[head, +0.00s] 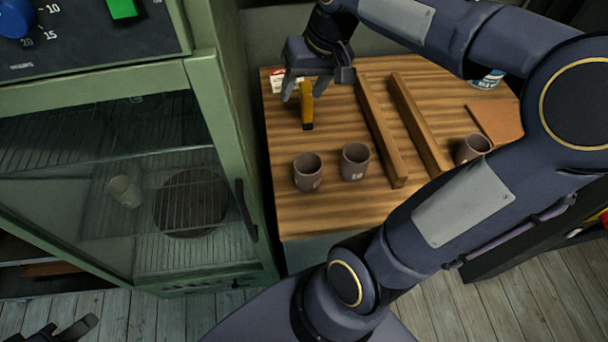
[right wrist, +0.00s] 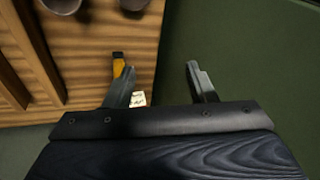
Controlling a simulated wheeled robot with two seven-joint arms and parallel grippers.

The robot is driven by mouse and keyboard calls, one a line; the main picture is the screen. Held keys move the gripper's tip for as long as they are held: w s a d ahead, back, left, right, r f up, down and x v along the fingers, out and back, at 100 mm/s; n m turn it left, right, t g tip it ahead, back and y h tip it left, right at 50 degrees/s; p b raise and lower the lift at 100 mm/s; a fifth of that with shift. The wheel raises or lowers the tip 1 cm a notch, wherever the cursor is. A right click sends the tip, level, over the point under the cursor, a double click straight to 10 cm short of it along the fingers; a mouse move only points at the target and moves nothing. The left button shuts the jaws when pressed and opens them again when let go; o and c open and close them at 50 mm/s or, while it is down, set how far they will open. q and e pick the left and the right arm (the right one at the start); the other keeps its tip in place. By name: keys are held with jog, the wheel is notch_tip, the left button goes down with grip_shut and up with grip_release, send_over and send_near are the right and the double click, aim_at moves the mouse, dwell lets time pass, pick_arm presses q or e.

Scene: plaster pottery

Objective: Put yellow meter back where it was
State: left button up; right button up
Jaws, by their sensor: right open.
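The yellow meter (head: 307,105), a slim yellow piece with a dark end, is on the striped wooden table top near its left back edge. It also shows in the right wrist view (right wrist: 119,66), partly hidden behind one finger. My right gripper (head: 303,91) is above the table by the meter, open and empty. In the right wrist view its fingers (right wrist: 161,75) are apart, and the meter shows beside the left finger, not between the two. A dark part of my left gripper (head: 75,329) shows at the bottom left corner; its jaws are unclear.
Two brown cups (head: 308,172) (head: 355,161) stand at the table front, a third cup (head: 473,149) at right. Two wooden bars (head: 381,135) (head: 419,125) lie mid-table. A small white-red box (head: 277,82) is behind the meter. A green glass-doored cabinet (head: 207,85) borders the left.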

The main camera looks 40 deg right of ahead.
jog(key=s+a+f+n+t+y, duration=0.1)
jog(key=s+a+f, duration=0.2)
jog(key=s+a, duration=0.2)
jog(key=s+a+f+t+y, duration=0.1)
jog(key=s+a+f, duration=0.2)
jog(key=s+a, duration=0.2)
jog(key=s, duration=0.3)
jog(key=shift+s+a+f+n+t, duration=0.25)
jog(key=shift+f+n+t, duration=0.05)
jog(key=shift+f+n, duration=0.1)
